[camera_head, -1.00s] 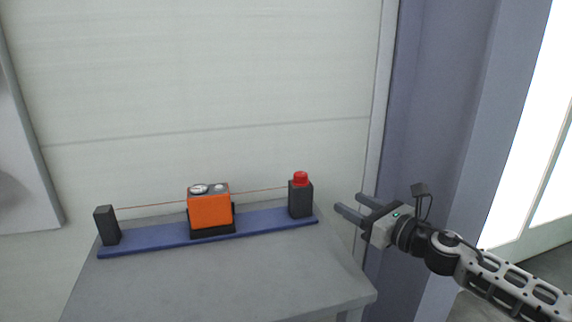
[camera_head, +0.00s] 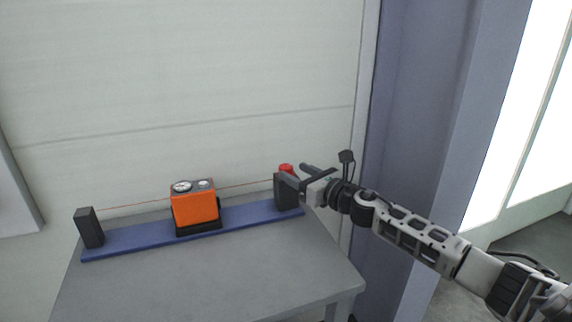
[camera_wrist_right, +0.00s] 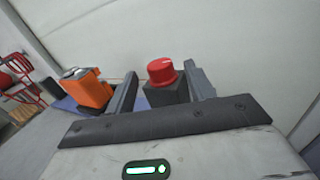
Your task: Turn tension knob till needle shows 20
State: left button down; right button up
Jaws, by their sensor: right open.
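The red tension knob (camera_head: 286,168) sits on top of a dark block (camera_head: 281,192) at the right end of the blue rail. My right gripper (camera_head: 296,174) is open and reaches to the knob from the right. In the right wrist view the knob (camera_wrist_right: 161,70) shows between the two open fingers, with visible gaps on both sides. The orange gauge box (camera_head: 196,207) stands mid-rail with a round white dial (camera_head: 182,187) on top. The needle reading is too small to tell. My left gripper is not in view.
A thin reddish wire (camera_head: 140,203) runs from the left dark post (camera_head: 89,228) past the gauge to the knob block. The blue rail (camera_head: 135,241) lies on a grey table (camera_head: 200,280) whose front is clear. A pale wall (camera_head: 180,80) stands close behind.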

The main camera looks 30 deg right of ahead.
aim_at(291, 170)
jog(key=shift+w+a, duration=0.2)
jog(key=shift+w, duration=0.95)
jog(key=shift+w+a, duration=0.2)
jog(key=shift+w, duration=0.9)
jog(key=c, duration=1)
